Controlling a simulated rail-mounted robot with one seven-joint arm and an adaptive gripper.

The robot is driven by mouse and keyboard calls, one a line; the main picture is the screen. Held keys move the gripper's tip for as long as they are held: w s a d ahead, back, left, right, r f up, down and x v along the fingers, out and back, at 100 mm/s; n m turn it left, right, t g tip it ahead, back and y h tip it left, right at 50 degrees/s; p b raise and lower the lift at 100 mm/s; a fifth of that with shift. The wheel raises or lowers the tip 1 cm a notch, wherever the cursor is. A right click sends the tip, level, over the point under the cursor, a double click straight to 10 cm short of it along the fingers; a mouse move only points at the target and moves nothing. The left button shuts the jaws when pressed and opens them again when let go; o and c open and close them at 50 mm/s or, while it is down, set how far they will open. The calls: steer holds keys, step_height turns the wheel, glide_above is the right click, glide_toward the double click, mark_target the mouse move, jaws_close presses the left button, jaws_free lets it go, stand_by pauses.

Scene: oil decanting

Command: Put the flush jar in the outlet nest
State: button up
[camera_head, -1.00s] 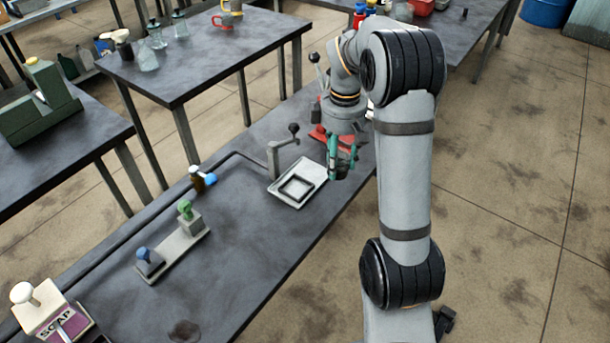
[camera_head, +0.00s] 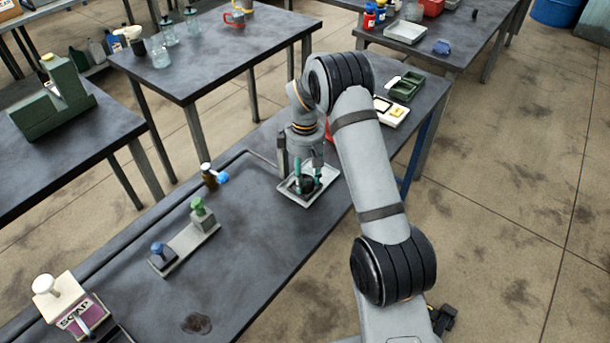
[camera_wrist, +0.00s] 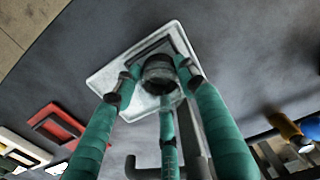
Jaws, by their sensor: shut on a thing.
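The outlet nest is a pale tray with a dark raised square frame in it; its rim (camera_head: 296,201) shows in the head view and its bare plate (camera_wrist: 112,78) in the wrist view. My gripper (camera_head: 307,177) is over the tray, fingers pointing down. In the wrist view its green fingers (camera_wrist: 160,82) close around a dark round jar (camera_wrist: 158,66), which I take as the flush jar. The jar is at the square frame. I cannot tell whether it rests in the frame or hangs just above it. The fingers partly hide it.
A post (camera_head: 282,150) with a spout stands behind the tray.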

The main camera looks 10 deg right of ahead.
mark_target(305, 172)
steer(key=shift+f, duration=0.2)
steer(key=o, duration=1)
step_height(305, 172, up, 12)
steer(key=shift+r+b, duration=0.2)
steer(key=shift+b, duration=0.3)
